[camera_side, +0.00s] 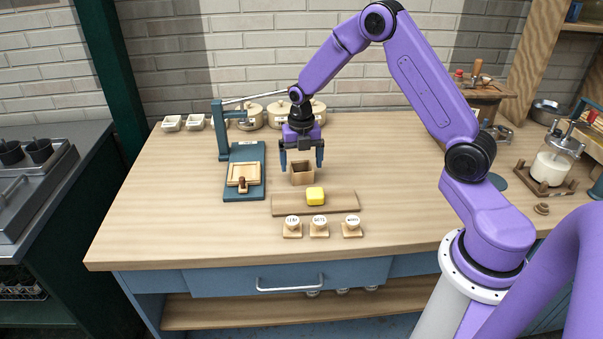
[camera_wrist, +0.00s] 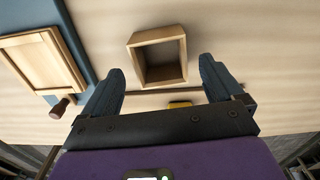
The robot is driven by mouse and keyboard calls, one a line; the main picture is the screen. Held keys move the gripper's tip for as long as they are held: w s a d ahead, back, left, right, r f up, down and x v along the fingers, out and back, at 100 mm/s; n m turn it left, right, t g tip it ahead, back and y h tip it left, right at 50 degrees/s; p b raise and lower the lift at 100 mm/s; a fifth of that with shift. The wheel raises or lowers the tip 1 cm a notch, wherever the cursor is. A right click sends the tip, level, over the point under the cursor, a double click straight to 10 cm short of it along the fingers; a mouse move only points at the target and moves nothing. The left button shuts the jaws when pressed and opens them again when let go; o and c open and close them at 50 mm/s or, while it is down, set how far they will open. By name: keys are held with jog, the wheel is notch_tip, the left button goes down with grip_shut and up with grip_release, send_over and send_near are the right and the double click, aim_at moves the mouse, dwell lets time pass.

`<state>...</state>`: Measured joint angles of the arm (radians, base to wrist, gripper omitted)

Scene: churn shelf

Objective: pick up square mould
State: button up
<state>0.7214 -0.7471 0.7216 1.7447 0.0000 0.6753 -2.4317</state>
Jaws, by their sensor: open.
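The square mould (camera_side: 303,174) is a small open-topped wooden box standing on the worktop, just behind the wooden board. In the wrist view the mould (camera_wrist: 149,38) shows its open top and hollow inside, ahead of and between my fingertips. My gripper (camera_side: 302,164) points down with its fingers spread and nothing between them. It is above the mould or slightly behind it; the exact gap is hard to tell. My gripper (camera_wrist: 165,82) is also open in the wrist view.
A yellow butter block (camera_side: 315,196) lies on the board (camera_side: 341,201) in front. Several stamps (camera_side: 319,228) stand nearer the front edge. A teal press (camera_side: 243,190) with a wooden tray is close on the left. Pots (camera_side: 250,117) stand behind.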

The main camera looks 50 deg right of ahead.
aim_at(302, 169)
jog(key=shift+f, duration=1.55)
jog(key=c, duration=1)
jog(key=shift+r, duration=0.1)
jog(key=shift+c, duration=0.2)
